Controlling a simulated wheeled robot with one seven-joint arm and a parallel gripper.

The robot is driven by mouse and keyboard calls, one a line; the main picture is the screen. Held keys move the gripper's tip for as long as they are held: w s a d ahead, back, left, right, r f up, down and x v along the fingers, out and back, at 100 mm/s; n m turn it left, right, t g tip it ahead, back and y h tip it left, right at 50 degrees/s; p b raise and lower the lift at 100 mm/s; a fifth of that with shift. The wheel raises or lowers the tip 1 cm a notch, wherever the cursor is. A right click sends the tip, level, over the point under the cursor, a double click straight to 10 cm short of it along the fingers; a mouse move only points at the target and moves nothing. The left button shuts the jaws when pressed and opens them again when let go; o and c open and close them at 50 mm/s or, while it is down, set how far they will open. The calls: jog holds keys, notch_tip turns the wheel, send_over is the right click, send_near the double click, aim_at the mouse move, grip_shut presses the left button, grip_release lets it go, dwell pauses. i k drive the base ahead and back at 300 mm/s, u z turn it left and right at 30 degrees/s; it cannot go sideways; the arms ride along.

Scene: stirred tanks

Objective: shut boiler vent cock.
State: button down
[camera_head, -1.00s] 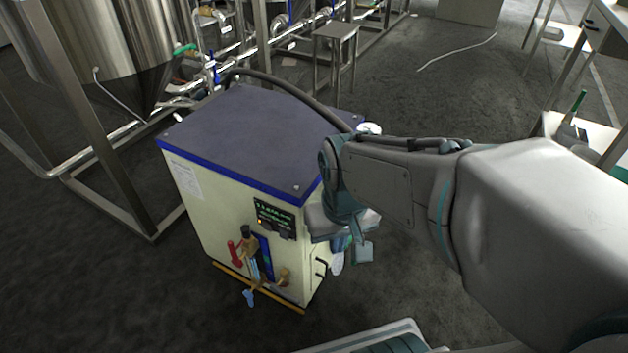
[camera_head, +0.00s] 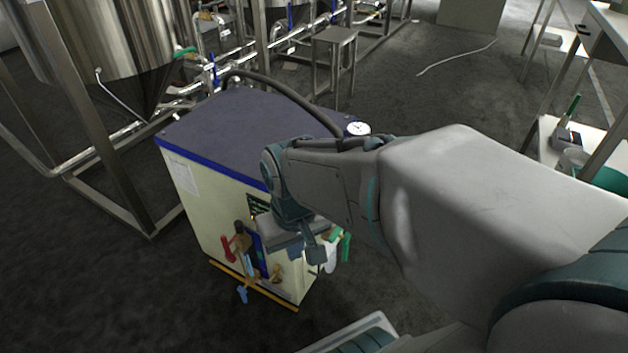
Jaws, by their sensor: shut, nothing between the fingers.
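The boiler is a cream cabinet (camera_head: 205,215) with a dark blue-edged top. On its front are a red lever (camera_head: 228,248), a light blue handle (camera_head: 242,295) low down, and a brass-coloured fitting (camera_head: 275,273). A green handle (camera_head: 346,246) and a white piece (camera_head: 330,260) show at its right side, beside my gripper. I cannot tell which of these is the vent cock. My gripper (camera_head: 317,252) is shut and empty, in front of the cabinet's right front corner. My wrist hides part of the front panel; contact with any handle cannot be told.
A dial gauge (camera_head: 358,128) and a black hose (camera_head: 290,92) are at the back of the boiler top. A steel tank (camera_head: 105,40) on a frame stands at the left. A stool (camera_head: 335,42) is behind. A white bench (camera_head: 550,135) is at the right. Floor at the front left is clear.

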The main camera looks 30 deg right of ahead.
aim_at(345, 241)
jog(key=k, duration=0.5)
jog(key=z, duration=0.7)
jog(key=i, duration=0.5)
